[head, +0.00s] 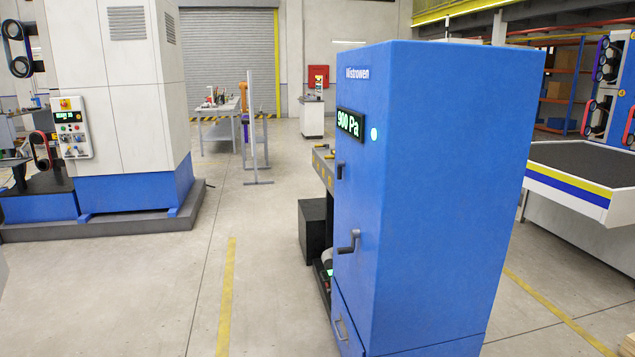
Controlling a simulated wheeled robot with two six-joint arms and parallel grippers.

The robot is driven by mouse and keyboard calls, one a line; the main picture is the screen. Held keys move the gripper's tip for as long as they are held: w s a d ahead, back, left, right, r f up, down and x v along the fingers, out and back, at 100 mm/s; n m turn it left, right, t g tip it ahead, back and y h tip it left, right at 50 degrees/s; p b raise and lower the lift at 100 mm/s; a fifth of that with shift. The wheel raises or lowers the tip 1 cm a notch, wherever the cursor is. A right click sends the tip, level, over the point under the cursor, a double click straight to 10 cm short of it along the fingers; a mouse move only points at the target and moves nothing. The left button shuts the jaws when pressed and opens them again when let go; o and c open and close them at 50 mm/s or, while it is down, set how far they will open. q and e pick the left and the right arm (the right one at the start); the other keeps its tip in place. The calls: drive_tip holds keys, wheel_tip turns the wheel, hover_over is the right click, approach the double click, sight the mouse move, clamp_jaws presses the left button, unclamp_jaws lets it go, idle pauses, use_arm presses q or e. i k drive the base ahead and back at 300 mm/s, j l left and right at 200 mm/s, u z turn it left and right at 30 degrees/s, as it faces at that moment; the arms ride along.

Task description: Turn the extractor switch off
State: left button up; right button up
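A tall blue cabinet (435,200) marked "Mistrowen" stands right of centre. Its narrow left face carries a lit display (350,123) reading "900 Pa". A grey crank-like handle (348,242) sits lower on that face, and a small dark fitting (340,170) sits just under the display. I cannot tell which of these, if any, is the extractor switch. The face is seen at a steep angle. Neither of my grippers is in view.
A white and blue machine (125,100) with a control panel (72,127) stands at left on a dark plinth. A dark-topped table (575,180) is at right. A workbench (215,110) stands far back. The floor left of the cabinet is open, with a yellow line (227,290).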

sight(339, 164)
drive_tip(key=i+z, duration=0.3)
drive_tip(key=i, duration=0.2)
drive_tip(key=i+j+z, duration=0.15)
drive_tip(key=z, duration=0.25)
drive_tip(key=i+j+z, duration=0.2)
drive_tip(key=z, duration=0.25)
drive_tip(key=i+j+z, duration=0.1)
drive_tip(key=j+z, duration=0.15)
drive_tip(key=z, duration=0.15)
